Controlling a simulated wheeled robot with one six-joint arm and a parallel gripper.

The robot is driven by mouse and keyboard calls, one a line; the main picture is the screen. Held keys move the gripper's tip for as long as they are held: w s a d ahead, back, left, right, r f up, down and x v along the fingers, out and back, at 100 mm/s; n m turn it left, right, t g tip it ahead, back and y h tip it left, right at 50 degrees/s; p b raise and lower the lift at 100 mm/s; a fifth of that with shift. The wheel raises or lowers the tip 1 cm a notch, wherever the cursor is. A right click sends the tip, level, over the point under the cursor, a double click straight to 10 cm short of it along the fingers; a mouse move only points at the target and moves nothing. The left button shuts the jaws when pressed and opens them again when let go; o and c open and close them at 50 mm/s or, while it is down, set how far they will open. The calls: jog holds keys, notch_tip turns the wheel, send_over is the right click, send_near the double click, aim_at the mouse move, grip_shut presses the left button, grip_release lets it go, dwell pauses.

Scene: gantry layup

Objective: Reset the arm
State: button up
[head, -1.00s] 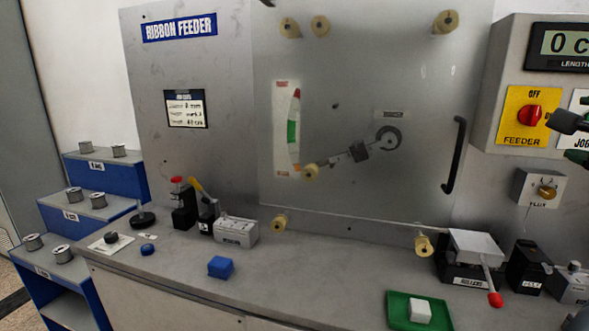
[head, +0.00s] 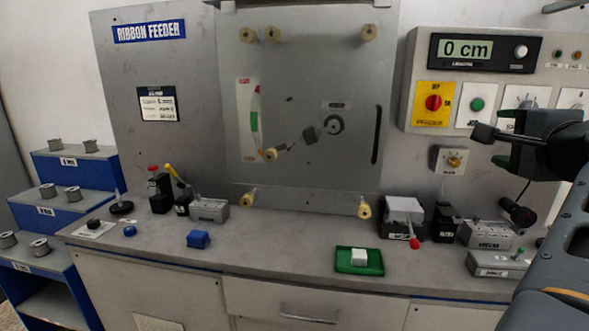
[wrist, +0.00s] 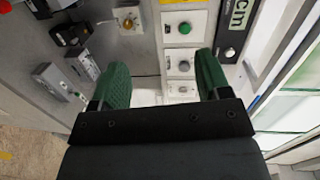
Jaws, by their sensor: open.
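My gripper (wrist: 163,85) is open and empty in the wrist view, its two green fingers apart with the control panel behind them. In the head view my gripper (head: 490,146) is at the right, in front of the control panel (head: 425,60), with my arm coming in from the lower right. Whether the fingers touch the panel is not clear from the head view; nothing is seen between them in the wrist view.
The ribbon feeder board (head: 205,110) stands behind a grey bench (head: 290,232). Blue spool shelves (head: 60,215) stand at the left.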

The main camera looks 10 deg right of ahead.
jog(key=w+a+f+n+g+y+p, duration=0.35)
jog(key=a+f+n, duration=0.2)
jog(key=a, duration=0.25)
jog(key=w+a+f+n+g+y+p, duration=0.3)
jog(key=a+f+n+p, duration=0.15)
jog(key=a+f, duration=0.35)
jog(key=s+a+f+n+g+h+p, duration=0.1)
jog(key=s+a+f+n+g+p, duration=0.4)
jog(key=s+a+f+n, duration=0.3)
jog(key=a+f+n+p, duration=0.1)
jog(key=a+f+n, duration=0.1)
jog(key=a+n, duration=0.1)
jog(key=shift+a+f+g+p, duration=0.2)
jog(key=shift+a+g+p, duration=0.15)
jog(key=shift+a, duration=0.2)
